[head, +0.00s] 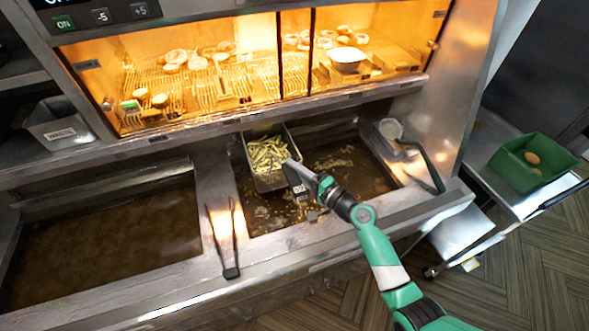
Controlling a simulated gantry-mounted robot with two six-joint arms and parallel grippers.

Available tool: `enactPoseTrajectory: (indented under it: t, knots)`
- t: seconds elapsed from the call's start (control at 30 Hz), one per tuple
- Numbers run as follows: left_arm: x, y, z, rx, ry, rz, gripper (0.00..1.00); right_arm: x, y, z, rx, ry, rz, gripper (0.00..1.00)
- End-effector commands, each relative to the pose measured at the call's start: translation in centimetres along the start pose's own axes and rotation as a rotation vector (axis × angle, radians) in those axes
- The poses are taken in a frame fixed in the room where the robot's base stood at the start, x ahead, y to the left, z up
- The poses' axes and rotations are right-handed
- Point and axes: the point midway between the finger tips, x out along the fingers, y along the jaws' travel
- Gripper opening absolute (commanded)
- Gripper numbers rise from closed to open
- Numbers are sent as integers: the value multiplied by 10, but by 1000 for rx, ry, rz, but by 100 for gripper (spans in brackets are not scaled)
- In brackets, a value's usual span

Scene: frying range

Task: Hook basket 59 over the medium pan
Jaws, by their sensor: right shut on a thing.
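A metal basket (246,163) full of pale fries (268,153) is over the back left part of the right oil pan (345,166). I cannot tell whether it is hooked on the back edge or held above the oil. A small dark tag on its front end is too small to read. My right gripper (313,181) is shut at the basket's front end, on its handle side; the jaws hide the grip itself. The left oil pan (100,238) holds brown oil and no basket. Which pan is the medium one I cannot tell. My left gripper is not in view.
Black tongs (225,240) lie on the divider between the pans. A skimmer (422,165) with a green handle rests at the right pan's right edge. A lit warming cabinet (255,75) stands behind. A green bin (528,163) is on a cart at right.

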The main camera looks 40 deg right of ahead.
Motion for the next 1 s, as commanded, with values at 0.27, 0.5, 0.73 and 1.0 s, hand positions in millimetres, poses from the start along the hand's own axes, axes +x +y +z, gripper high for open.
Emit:
enactPoseTrajectory:
  t: [0.27,0.5,0.73,1.0]
  knots:
    - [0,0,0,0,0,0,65,0,0,0,1,0,1,65]
    - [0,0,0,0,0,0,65,-2,2,0,2,0,4,65]
    - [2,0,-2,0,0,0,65,-40,2,-1,2,3,2,65]
    - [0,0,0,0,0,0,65,-100,2,-1,2,3,2,65]
